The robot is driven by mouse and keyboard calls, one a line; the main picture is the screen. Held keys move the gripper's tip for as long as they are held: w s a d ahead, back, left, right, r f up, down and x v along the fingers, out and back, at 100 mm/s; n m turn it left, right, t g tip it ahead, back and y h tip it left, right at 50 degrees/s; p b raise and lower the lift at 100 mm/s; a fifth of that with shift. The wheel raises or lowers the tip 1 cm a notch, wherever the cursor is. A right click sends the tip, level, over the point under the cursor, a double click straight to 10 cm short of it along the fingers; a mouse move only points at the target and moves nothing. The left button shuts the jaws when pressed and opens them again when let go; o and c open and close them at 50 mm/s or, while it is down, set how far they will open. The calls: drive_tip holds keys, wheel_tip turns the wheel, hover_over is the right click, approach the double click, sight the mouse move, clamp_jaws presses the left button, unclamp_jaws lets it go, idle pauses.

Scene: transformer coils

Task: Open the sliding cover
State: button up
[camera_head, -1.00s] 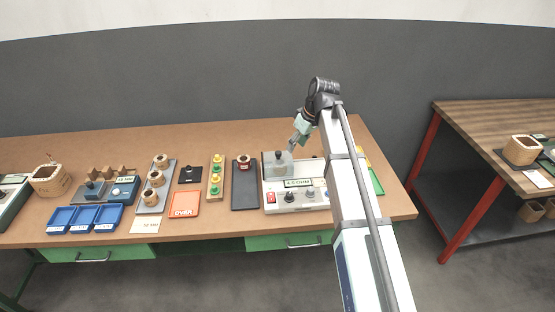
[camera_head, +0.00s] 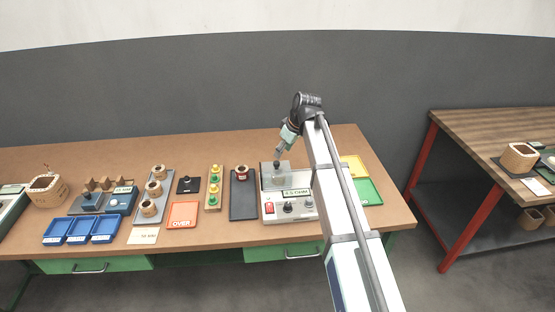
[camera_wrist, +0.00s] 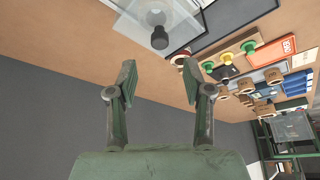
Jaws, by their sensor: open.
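The sliding cover (camera_head: 267,180) is a clear box-like piece with a dark knob, at the left part of the white tester (camera_head: 290,217). In the wrist view the clear cover (camera_wrist: 185,14) is at the top, and its dark knob (camera_wrist: 159,38) lies just beyond and between the fingertips. I cannot tell the exact gap between fingertips and knob.
The tester has a red switch (camera_head: 269,208), dark dials and a small display. A dark tray (camera_head: 243,205) stands close on its left, beside a board with green and yellow buttons (camera_head: 214,188). Yellow (camera_head: 354,168) and green (camera_head: 368,192) trays lie at the right, behind my arm.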

sight(277, 162)
drive_tip(key=p+x, duration=0.1)
drive_tip(key=x, duration=0.6)
drive_tip(key=shift+w+f, duration=0.1)
drive_tip(key=shift+f, duration=0.1)
clamp_jaws()
